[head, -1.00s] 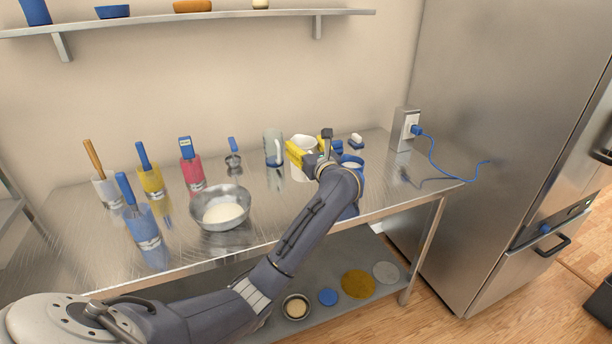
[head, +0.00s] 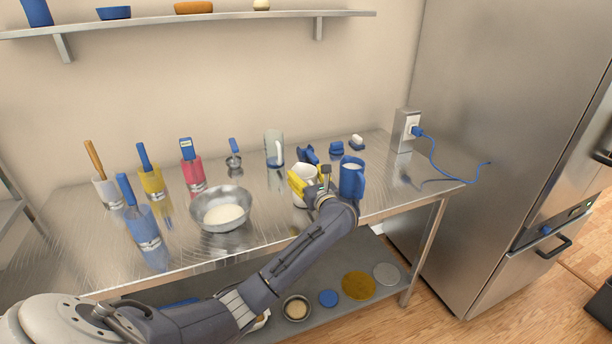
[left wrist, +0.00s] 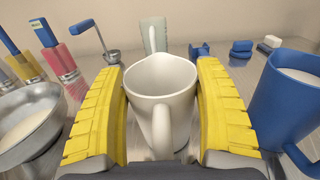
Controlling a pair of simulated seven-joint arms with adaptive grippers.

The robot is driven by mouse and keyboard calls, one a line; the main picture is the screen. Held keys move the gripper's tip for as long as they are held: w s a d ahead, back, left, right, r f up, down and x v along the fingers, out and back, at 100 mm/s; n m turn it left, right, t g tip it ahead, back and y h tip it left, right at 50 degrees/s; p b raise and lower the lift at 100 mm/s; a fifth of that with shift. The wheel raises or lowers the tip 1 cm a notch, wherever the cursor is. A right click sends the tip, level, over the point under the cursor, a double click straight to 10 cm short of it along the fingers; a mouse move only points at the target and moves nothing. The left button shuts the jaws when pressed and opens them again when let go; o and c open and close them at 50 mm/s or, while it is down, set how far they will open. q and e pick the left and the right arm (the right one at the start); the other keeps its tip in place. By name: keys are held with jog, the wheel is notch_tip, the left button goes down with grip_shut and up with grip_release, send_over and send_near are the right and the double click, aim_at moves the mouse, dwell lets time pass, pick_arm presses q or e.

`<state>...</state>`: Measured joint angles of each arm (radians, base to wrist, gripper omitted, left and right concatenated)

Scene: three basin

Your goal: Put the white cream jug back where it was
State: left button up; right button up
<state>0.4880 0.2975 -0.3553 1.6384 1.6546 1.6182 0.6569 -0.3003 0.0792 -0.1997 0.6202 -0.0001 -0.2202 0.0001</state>
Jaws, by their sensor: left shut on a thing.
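The white cream jug (head: 306,178) is upright on or just above the steel table, partly hidden by my gripper in the head view. In the left wrist view the white jug (left wrist: 162,90) stands between the yellow fingers, its handle toward the camera. My left gripper (left wrist: 162,110) is shut on the jug from both sides; it also shows in the head view (head: 308,186). I cannot tell whether the jug's base touches the table. My right gripper is not in view.
A blue jug (head: 352,178) with white contents stands close on the right. A clear jug (head: 273,149) stands behind left. A metal bowl (head: 221,208) of white contents is to the left. Small blue items (head: 336,148) lie behind. The table's front edge is near.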

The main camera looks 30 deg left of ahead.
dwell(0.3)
pick_arm(q)
jog(key=o, duration=1.3)
jog(key=shift+f, duration=0.1)
jog(key=shift+o, duration=0.2)
